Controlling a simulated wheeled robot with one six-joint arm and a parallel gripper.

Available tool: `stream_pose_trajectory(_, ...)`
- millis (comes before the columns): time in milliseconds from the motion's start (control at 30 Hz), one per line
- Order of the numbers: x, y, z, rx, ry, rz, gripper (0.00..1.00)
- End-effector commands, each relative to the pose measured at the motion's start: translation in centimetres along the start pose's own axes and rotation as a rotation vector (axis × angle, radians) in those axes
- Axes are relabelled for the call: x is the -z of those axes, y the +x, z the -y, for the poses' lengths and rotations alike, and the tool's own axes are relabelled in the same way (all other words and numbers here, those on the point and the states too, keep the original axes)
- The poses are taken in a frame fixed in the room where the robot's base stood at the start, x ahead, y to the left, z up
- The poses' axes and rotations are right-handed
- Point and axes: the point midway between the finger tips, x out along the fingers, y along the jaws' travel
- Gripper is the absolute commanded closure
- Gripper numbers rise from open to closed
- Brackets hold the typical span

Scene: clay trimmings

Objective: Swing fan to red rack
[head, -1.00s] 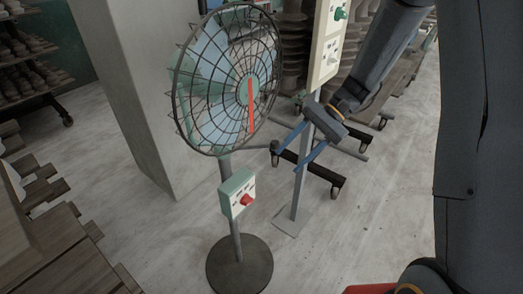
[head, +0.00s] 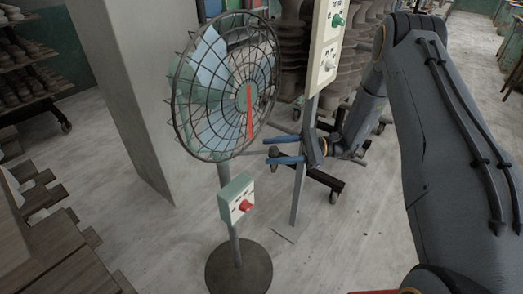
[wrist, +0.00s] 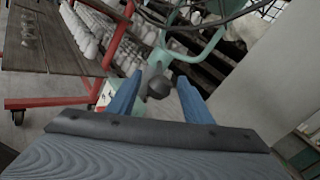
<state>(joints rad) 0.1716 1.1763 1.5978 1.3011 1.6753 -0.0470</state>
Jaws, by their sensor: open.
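The pedestal fan (head: 225,85) stands upright left of centre in the head view, with a round wire cage and a red strip on its front. Its pole carries a box (head: 237,200) with a red knob. My gripper (head: 266,151) is open, just right of the fan's lower cage and pointing left at it. In the wrist view, a dark round knob (wrist: 158,86) on a teal part shows between the open fingers (wrist: 158,76); I cannot tell if they touch it. A red-framed rack (wrist: 118,36) holding white pieces stands beyond, at left in the wrist view.
A panel post (head: 325,45) with green and white knobs stands close behind my gripper. A grey pillar (head: 125,100) rises left of the fan. Wooden boards (head: 55,245) fill the lower left. Wheeled shelves of dark pots stand behind.

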Motion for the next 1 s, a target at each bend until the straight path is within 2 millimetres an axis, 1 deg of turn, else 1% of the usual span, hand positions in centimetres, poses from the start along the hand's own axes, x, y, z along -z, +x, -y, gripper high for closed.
stream_pose_trajectory(33,-0.2,0.9,0.0,-0.002,0.001,0.001,0.54)
stream_pose_trajectory(100,-0.2,2.0,-0.1,-0.003,0.002,0.0,0.54)
stream_pose_trajectory(300,-0.1,3.9,-0.1,-0.002,0.001,0.0,0.54)
stream_pose_trajectory(433,0.0,4.3,0.0,0.0,0.0,-0.001,0.54)
stream_pose_trajectory(633,0.0,4.3,0.0,0.0,0.0,-0.002,0.54)
stream_pose_trajectory(667,0.0,4.3,0.0,0.0,0.0,-0.002,0.56)
stream_pose_trajectory(900,0.0,4.3,0.0,-0.001,0.0,-0.002,0.96)
stream_pose_trajectory(933,0.0,4.3,0.0,-0.001,0.0,-0.002,1.0)
stream_pose_trajectory(1000,0.0,4.3,0.0,-0.001,0.0,-0.002,1.0)
